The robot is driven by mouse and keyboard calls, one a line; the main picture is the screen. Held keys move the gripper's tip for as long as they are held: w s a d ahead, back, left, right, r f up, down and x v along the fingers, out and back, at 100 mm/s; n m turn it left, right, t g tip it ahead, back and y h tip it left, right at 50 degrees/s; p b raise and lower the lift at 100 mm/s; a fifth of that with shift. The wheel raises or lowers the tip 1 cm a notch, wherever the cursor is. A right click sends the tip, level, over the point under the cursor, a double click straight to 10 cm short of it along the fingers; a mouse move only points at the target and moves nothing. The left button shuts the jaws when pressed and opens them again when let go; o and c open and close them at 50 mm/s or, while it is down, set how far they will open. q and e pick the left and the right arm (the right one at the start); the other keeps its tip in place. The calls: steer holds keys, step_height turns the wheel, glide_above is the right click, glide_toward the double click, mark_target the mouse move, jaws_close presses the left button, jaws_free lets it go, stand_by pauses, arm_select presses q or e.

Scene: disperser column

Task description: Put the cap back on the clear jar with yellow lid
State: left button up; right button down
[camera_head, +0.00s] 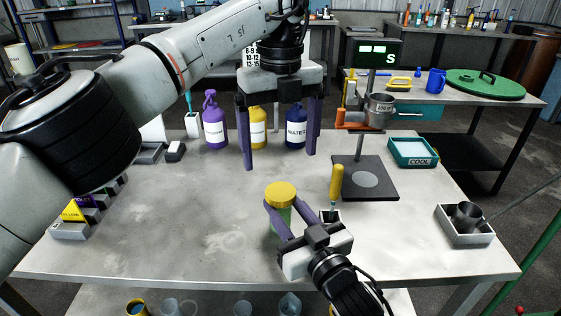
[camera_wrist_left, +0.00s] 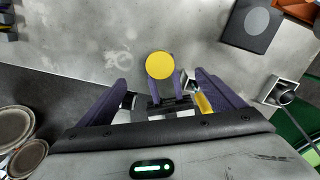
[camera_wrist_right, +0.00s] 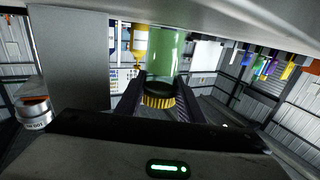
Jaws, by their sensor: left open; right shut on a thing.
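The clear jar (camera_head: 283,217) looks greenish and stands upright near the middle front of the table. Its yellow lid (camera_head: 281,190) sits on its top; how firmly it is seated cannot be told. The jar (camera_wrist_right: 165,50) and ribbed yellow lid (camera_wrist_right: 158,101) also show in the right wrist view. My left gripper (camera_head: 280,158) is open and empty, pointing down above and behind the jar. In the left wrist view the lid (camera_wrist_left: 160,65) lies between the open fingers, seen from above.
A yellow-handled tool (camera_head: 336,182) stands right of the jar, near a stand with a black base (camera_head: 364,180). Purple (camera_head: 215,122), yellow (camera_head: 258,128) and blue (camera_head: 295,132) bottles stand behind. A tray (camera_head: 466,236) with a metal cup is at the right. The table's left middle is clear.

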arm_select(q)
step_height(320, 180, up, 3)
steer(key=shift+r, duration=0.1)
stand_by(0.3)
arm_select(e)
steer(key=c, duration=1.1)
jaws_free()
arm_select(q)
steer(key=shift+s+a, duration=0.1)
arm_select(e)
steer(key=shift+w+d, duration=0.1)
steer(key=shift+d, duration=0.1)
